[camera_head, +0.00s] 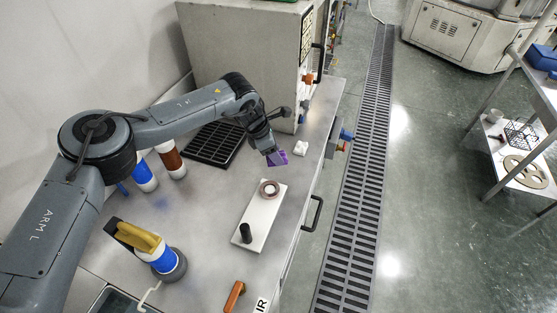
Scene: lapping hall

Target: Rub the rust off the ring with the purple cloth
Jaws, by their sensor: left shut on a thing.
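The ring (269,188) lies flat on a white board (256,228) on the steel bench. Its face looks reddish-brown with a lighter centre. My left gripper (272,152) is shut on the purple cloth (278,158) and holds it beyond the ring, near the far end of the board. The cloth and the ring are apart in the picture. The gap between cloth and bench is hard to judge. My right gripper is not in view.
A dark cylinder (245,233) stands on the board's near end. A black slotted tray (212,144) and a small white block (301,148) lie beyond. Bottles (171,160) stand at left. An orange-handled item (235,296) lies near the front. Bench steel (205,215) left of the board is clear.

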